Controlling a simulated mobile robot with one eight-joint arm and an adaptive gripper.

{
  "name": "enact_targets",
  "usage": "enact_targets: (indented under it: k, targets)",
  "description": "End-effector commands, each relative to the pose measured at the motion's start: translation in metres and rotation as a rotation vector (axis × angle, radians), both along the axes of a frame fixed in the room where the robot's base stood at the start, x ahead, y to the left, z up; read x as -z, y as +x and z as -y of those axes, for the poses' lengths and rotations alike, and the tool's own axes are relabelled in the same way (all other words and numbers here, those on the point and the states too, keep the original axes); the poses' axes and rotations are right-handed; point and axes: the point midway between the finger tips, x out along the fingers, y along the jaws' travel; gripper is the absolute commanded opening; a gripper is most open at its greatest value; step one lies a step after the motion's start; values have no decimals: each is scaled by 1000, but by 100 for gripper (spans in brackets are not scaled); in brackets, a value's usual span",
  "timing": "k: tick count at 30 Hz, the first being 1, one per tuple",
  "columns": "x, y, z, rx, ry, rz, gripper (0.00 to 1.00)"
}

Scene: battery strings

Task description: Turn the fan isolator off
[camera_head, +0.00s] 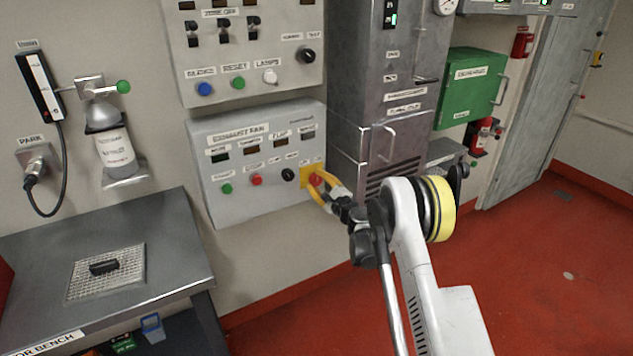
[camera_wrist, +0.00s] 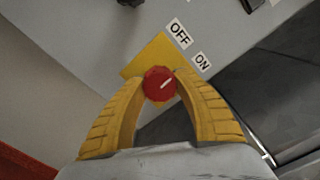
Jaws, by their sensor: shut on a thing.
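The fan isolator is a round red knob (camera_wrist: 159,84) with a white pointer line on a yellow plate (camera_wrist: 152,53). In the wrist view the pointer line is aimed up and right, toward the ON label (camera_wrist: 202,62); the OFF label (camera_wrist: 179,33) is further up and left. My gripper (camera_wrist: 160,88) has its two yellow fingers on either side of the knob, shut on it. In the head view the knob is at the lower right of the exhaust fan panel (camera_head: 236,199), largely hidden by my gripper (camera_head: 318,184).
The panel also carries a green button (camera_head: 226,189), a red button (camera_head: 256,180) and a black knob (camera_head: 288,174). A grey metal cabinet (camera_head: 380,110) stands close to the right of the panel. A metal bench (camera_head: 180,240) is at lower left.

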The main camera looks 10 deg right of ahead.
Motion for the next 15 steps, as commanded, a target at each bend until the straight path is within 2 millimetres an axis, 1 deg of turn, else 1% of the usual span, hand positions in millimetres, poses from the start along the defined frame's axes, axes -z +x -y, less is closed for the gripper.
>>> enact_targets:
  k: [15]
  targets:
    - [-1, 0, 1, 1, -450, 147, 5]
